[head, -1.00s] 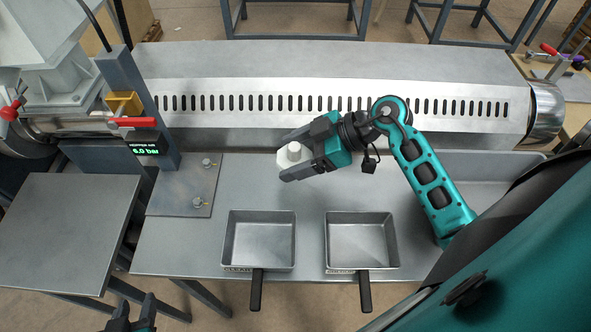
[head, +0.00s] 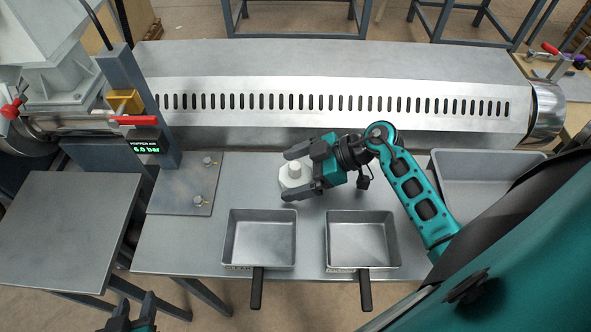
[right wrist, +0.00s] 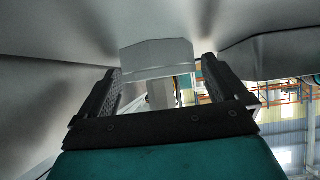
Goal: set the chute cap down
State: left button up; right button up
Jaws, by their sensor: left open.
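My right gripper (head: 287,174) is open, with one finger on each side of the cap. In the right wrist view the cap (right wrist: 157,58) shows between the spread fingers, with a gap at each side. My left gripper (head: 136,311) is open and empty at the bottom left, off the table's front edge.
Two grey pans (head: 231,240) (head: 392,240) with black handles stand at the table's front. A grey tray (head: 490,157) is at the right. A plate with two knobs (head: 180,185) lies at the left. The slotted housing (head: 330,88) runs along the back.

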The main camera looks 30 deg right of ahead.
jog(key=shift+d, duration=0.1)
jog(key=v, duration=0.7)
jog(key=shift+s+r, duration=0.15)
dwell(0.5)
